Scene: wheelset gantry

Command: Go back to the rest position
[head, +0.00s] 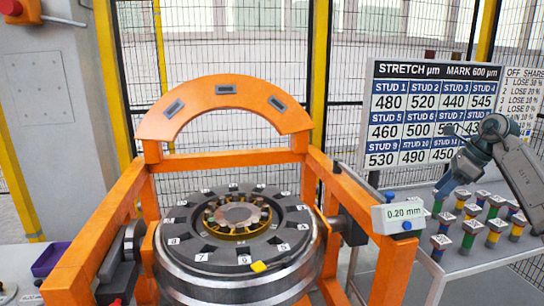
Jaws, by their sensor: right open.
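My right gripper (447,182) is in the right part of the head view, at the end of my grey arm that comes in from the right edge. It is open and empty, in front of the lower right part of the stretch board (420,110) and above the coloured studs (470,232). Whether it touches anything below is hard to tell, but it appears to hang free. My left gripper is not in view.
An orange gantry (355,195) holds a round steel wheelset (235,280) with numbered positions and a small yellow piece (259,267) on its rim. A "0.20 mm" gauge box (404,213) sits on the right beam. A purple bin (50,258) stands at left.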

